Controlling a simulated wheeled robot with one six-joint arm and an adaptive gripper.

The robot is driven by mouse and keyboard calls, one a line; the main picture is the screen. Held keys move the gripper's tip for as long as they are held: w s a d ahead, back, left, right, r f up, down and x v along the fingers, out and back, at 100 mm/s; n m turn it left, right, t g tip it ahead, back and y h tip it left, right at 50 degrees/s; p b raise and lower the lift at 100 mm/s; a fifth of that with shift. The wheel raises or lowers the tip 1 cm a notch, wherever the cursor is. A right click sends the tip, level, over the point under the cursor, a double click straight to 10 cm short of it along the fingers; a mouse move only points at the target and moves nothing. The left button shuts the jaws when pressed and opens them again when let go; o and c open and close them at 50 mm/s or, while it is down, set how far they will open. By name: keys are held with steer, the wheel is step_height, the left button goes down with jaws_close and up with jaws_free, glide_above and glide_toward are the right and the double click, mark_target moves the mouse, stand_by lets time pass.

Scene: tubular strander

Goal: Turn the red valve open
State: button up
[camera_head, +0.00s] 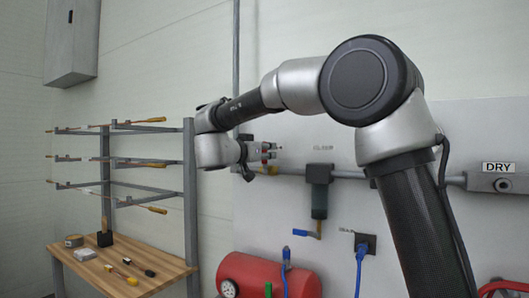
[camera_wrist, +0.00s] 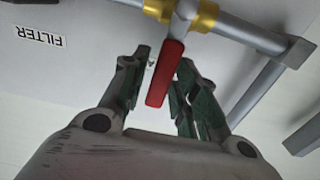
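The red valve handle (camera_wrist: 166,73) is a flat lever in the wrist view. It hangs from a grey valve body between brass fittings (camera_wrist: 208,17) on a grey pipe (camera_wrist: 250,36). My gripper (camera_wrist: 163,62) is open, with one green-padded finger on each side of the handle. A gap shows on both sides, so neither finger appears to touch it. In the head view my gripper (camera_head: 268,158) is at the left end of the wall pipe (camera_head: 345,174), and the valve there is mostly hidden by it.
A red tank (camera_head: 262,277) sits below. A rod rack (camera_head: 189,190) and wooden bench (camera_head: 145,258) stand left. The grey panel (camera_head: 268,221) backs the pipe.

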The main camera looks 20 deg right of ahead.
jaws_close()
steer(key=shift+s+d+f+m, duration=0.35)
steer(key=shift+s+d+m, duration=0.2)
steer(key=shift+m, duration=0.9)
steer(key=shift+s+d+f+m, duration=0.3)
steer(key=shift+s+d+m, duration=0.2)
steer(key=shift+m, duration=1)
steer(key=shift+s+d+f+m, duration=0.35)
steer(key=shift+s+d+m, duration=0.2)
steer(key=shift+m, duration=0.9)
steer(key=shift+o, duration=2.1)
jaws_free()
